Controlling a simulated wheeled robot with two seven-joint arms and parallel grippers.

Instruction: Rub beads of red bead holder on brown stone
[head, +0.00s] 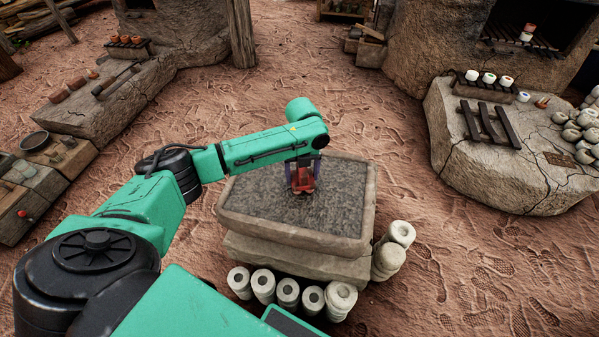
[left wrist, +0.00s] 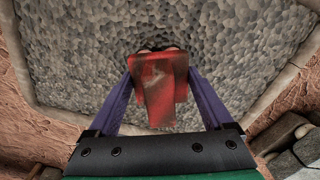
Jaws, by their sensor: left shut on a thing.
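The brown stone (head: 336,205) is a grey-brown slab with a rough pebbled top and a raised rim, in the middle of the head view. Its pebbled top (left wrist: 70,60) fills most of the left wrist view. My left gripper (head: 302,178) is over the middle of the slab, pointing down. It is shut on the red bead holder (head: 302,182), which shows between the purple fingers in the left wrist view (left wrist: 158,85). My right gripper is not in view.
Several pale hollow cylinders (head: 288,292) stand along the slab's front, with more stacked at its right corner (head: 390,257). A stone bench (head: 485,160) with white pots is at the right. Another bench (head: 110,100) is at the left. Bare red ground lies between.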

